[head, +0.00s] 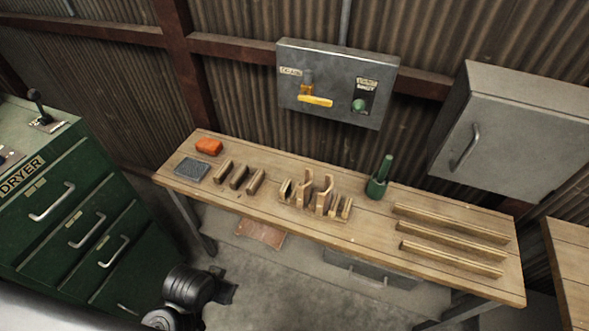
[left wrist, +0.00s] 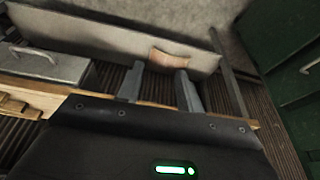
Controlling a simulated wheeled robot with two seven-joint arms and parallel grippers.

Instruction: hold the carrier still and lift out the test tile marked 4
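No carrier, hanger or tile marked 4 can be made out in either view. My left gripper (left wrist: 159,88) shows in the left wrist view with its two grey fingers apart and nothing between them. Part of the bench's wooden edge shows behind the fingers.
A wooden bench (head: 372,213) holds a slotted wooden rack (head: 312,212), an orange block (head: 209,146), a dark grey pad (head: 192,170), a green holder (head: 376,188) and long wooden rails (head: 452,239). A control box (head: 335,85) and grey cabinet (head: 510,135) are above. A green dryer (head: 80,200) stands left.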

